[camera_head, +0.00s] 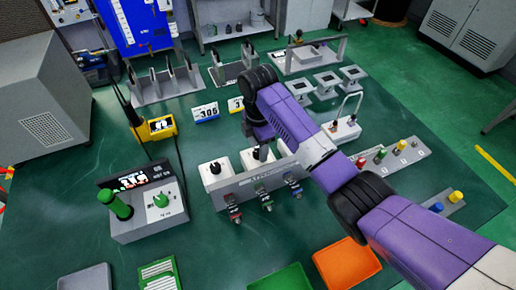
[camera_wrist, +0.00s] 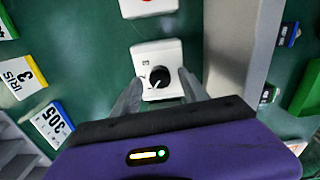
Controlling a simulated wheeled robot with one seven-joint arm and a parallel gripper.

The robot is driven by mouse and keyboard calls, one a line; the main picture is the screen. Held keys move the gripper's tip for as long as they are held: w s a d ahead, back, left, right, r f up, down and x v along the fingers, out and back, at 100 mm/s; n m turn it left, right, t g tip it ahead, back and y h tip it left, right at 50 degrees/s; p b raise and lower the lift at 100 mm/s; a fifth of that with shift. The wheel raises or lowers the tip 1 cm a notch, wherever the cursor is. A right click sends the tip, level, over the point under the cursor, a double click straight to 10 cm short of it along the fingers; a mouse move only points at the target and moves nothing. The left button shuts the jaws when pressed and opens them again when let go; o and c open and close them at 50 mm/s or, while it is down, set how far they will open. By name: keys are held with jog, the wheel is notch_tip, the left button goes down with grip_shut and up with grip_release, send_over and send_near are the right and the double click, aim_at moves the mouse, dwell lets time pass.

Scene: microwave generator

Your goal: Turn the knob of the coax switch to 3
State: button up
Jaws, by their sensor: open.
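A white box with a round black knob (camera_wrist: 159,77) is likely the coax switch (camera_wrist: 148,52). It lies in the middle of the wrist view. My gripper (camera_wrist: 160,92) is open, with one grey finger on each side of the knob. I cannot tell whether the fingers touch it. In the head view a white box (camera_head: 247,161) stands under my gripper (camera_head: 259,149), behind a grey panel; my wrist partly covers it.
Another white box (camera_head: 214,174) stands to the left, beside the grey panel (camera_head: 228,199) with several coloured connectors in front. Number cards (camera_head: 205,112) stand behind.

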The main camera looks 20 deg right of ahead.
jog(key=shift+f, duration=0.7)
grip_shut()
